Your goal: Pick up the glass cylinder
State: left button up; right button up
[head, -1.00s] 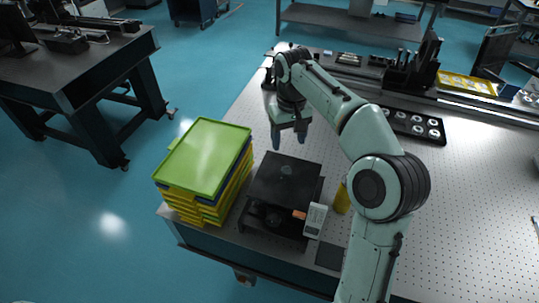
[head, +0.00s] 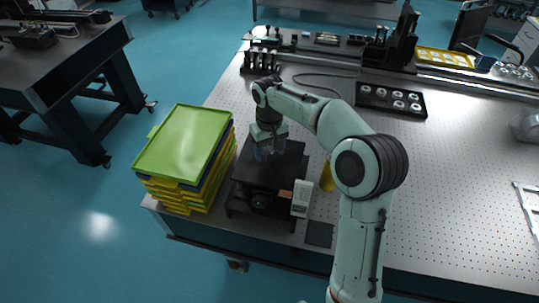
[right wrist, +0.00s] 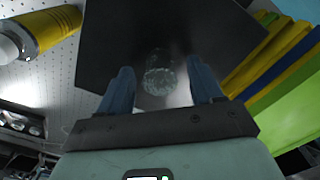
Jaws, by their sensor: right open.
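The glass cylinder (right wrist: 159,78) is clear and small. In the right wrist view it stands on the black platform (right wrist: 150,25), between my two blue fingers with a gap on each side. In the head view it is hard to make out behind the fingers. My right gripper (head: 269,155) is open over the black platform of the stand (head: 288,172), and it also shows in the right wrist view (right wrist: 160,72). It does not visibly touch the glass. My left gripper is out of view.
Stacked yellow trays with a green top (head: 185,142) stand close left of the platform. A yellow cylinder (head: 327,177) and a small white device (head: 301,198) are on its right. A black tray of round parts (head: 392,99) lies farther back. The table's right side is mostly clear.

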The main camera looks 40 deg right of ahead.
jog(key=shift+f, duration=0.4)
jog(key=shift+c, duration=0.3)
jog(key=c, duration=1.1)
jog(key=shift+r, duration=0.1)
